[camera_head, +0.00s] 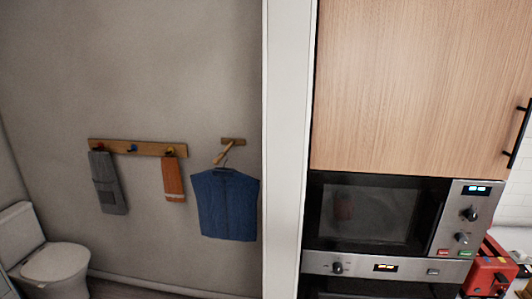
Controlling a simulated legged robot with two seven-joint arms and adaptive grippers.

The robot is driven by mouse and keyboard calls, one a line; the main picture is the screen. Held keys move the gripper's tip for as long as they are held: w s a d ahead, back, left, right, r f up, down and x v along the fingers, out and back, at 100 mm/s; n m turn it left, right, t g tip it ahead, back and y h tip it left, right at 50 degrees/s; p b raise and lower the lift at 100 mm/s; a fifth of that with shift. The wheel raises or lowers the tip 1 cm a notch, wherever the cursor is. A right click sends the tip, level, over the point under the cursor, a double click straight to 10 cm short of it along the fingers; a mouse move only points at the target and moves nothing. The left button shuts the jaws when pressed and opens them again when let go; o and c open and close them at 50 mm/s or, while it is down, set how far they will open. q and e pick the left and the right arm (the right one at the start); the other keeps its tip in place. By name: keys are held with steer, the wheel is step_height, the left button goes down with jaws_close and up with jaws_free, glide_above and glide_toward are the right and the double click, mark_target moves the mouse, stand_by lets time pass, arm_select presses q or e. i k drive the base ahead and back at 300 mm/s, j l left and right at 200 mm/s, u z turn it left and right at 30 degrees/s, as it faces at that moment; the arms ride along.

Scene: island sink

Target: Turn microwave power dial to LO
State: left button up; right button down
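A built-in microwave (388,215) with a dark glass door and silver trim is at the lower right of the head view, below a wooden cabinet. Its silver control panel (459,235) on the right has a lit display at the top. Below the display are an upper dial (470,213) and a lower dial (461,238), with small red and green buttons under them. The dial markings are too small to read, so I cannot tell which one is the power dial or its setting. Neither of my grippers shows.
An oven panel (386,267) with a knob and display lies under the microwave. A red appliance (490,272) stands to its right. A white wall edge (286,150) separates it from a toilet (50,262), hanging towels and a blue vest (226,204).

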mark_target(461, 238)
steer(key=z, duration=1.6)
